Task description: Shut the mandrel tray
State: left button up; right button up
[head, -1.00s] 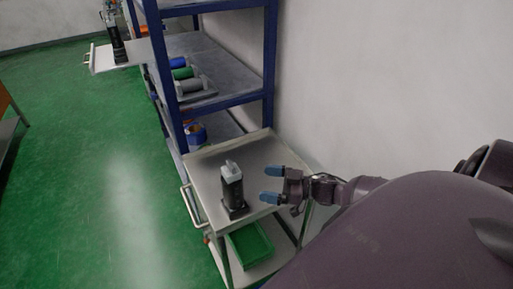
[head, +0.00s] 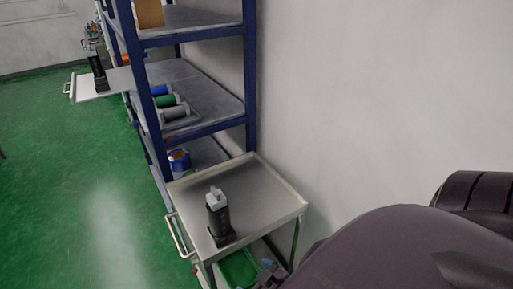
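A pale tray (head: 108,82) juts out to the left from the blue shelf rack at the upper left, with a handle (head: 71,89) on its outer edge. It appears to be the mandrel tray, drawn out. A dark upright device (head: 97,72) stands on it. My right gripper (head: 266,268) shows only in part at the bottom edge, low beside the trolley and far from the tray. It is small and partly cut off, so its opening cannot be told. My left gripper is not in view.
A metal trolley (head: 265,185) stands in front of the rack (head: 251,75), bearing a black device with a grey top (head: 217,215). A green bin (head: 238,268) is below. Coloured rolls (head: 165,101) lie on a shelf. Green floor (head: 75,190) is clear at left.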

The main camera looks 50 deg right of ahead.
aim_at(85, 88)
jog(key=i+j, duration=0.1)
jog(key=j, duration=0.35)
jog(key=i+j+z, duration=0.15)
jog(key=j, duration=0.3)
jog(key=i+j+z, duration=0.15)
jog(key=j, duration=0.25)
jog(key=i+j+z, duration=0.15)
jog(key=j, duration=0.25)
jog(key=i+j+z, duration=0.35)
jog(key=i+j, duration=0.2)
jog(key=j, duration=0.25)
jog(key=i+j+z, duration=0.15)
jog(key=i+j, duration=0.25)
jog(key=i, duration=0.2)
jog(key=i+j, duration=0.15)
jog(key=i, duration=0.35)
jog(key=i+j+z, duration=0.1)
jog(key=i, duration=0.4)
